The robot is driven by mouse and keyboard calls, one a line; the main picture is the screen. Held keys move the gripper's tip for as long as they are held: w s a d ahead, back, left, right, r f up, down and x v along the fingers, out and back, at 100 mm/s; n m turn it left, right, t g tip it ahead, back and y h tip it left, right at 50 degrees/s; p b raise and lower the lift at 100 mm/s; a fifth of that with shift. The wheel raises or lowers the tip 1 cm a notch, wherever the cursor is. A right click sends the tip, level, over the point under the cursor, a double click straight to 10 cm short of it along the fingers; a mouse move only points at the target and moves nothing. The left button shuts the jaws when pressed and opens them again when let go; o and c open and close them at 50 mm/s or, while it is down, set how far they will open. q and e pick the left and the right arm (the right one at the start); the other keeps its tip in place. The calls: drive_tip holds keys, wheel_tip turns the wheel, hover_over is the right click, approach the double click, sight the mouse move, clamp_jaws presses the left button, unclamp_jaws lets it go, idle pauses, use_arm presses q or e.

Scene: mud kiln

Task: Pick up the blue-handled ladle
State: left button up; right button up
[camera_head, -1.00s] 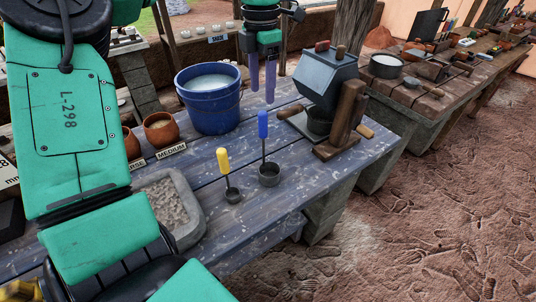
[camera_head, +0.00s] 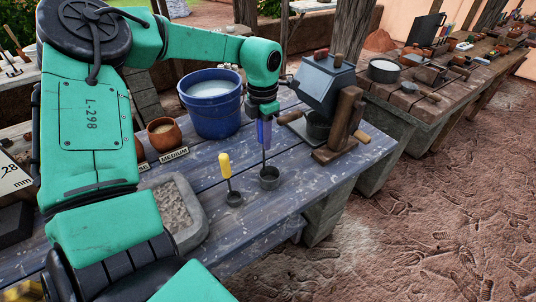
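The blue-handled ladle stands upright on the blue-grey plank table (camera_head: 300,192). Its round dark metal cup (camera_head: 269,179) rests on the boards, and its thin stem rises to the blue handle. My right gripper is out of view.
A smaller yellow-handled ladle (camera_head: 225,170) stands just left. A blue bucket (camera_head: 212,118) of white liquid is behind it, and a grey box device on a wooden stand (camera_head: 343,118) is to the right. A stone trough (camera_head: 187,228) and a clay pot (camera_head: 163,136) are left.

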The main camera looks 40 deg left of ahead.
use_arm(q)
clamp_jaws()
drive_tip(key=shift+r, duration=0.1)
idle(1.2)
wheel_tip(320, 180, up, 10)
drive_tip(key=shift+b, duration=0.6)
idle(0.5)
